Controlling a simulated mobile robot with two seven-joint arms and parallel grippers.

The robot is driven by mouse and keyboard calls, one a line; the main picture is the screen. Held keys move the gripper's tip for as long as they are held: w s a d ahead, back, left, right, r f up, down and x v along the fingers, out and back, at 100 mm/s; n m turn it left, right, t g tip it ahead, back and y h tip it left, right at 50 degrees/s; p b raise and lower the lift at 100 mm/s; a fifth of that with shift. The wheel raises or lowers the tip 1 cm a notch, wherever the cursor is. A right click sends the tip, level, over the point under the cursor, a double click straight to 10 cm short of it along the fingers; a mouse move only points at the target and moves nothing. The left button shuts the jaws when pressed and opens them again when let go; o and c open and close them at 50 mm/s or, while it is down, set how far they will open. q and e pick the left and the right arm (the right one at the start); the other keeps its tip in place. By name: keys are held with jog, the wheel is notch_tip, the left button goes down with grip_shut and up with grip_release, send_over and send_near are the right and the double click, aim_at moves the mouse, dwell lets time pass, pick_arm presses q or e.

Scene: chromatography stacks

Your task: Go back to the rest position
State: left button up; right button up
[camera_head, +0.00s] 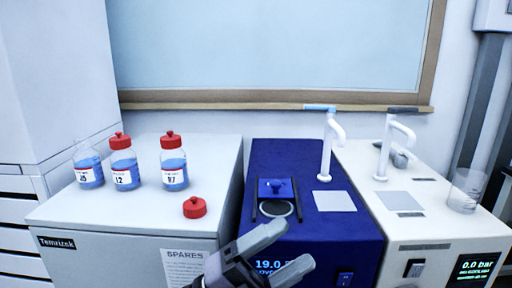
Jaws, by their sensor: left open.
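My left gripper (281,252) is at the bottom middle of the head view, in front of the blue instrument (340,238). Its two grey fingers are spread apart, with nothing seen between them. It covers part of the blue instrument's front and its lit display. My right gripper does not show.
On a white cabinet (75,216) stand two capped bottles (124,168) (174,167), an uncapped bottle (88,170) and a loose red cap (194,207). A white instrument (430,228) with a clear beaker (465,190) stands at right. White spouts (328,150) (388,150) rise at the back.

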pick_arm(q)
jog(key=w+a+f+n+t+y, duration=0.1)
jog(key=a+f+n+t+y, duration=0.6)
jog(key=n, duration=0.3)
jog(key=w+a+f+n+t+y, duration=0.2)
jog(key=a+f+n+t+y, duration=0.25)
jog(key=f+n+y, duration=0.5)
jog(key=s+a+f+n+g+y, duration=0.25)
jog(key=s+a+f+n, duration=0.25)
jog(key=s+f, duration=0.3)
jog(key=s+a+f+n+g+y, duration=0.2)
jog(key=s+a+f+n+g, duration=0.3)
jog(key=f, duration=0.5)
notch_tip(320, 180, up, 12)
jog(key=s+a+t+p, duration=0.1)
jog(key=s+a+p, duration=0.1)
jog(key=p, duration=1.3)
jog(key=shift+s+a+f+n, duration=0.15)
jog(key=shift+s+a+n, duration=0.2)
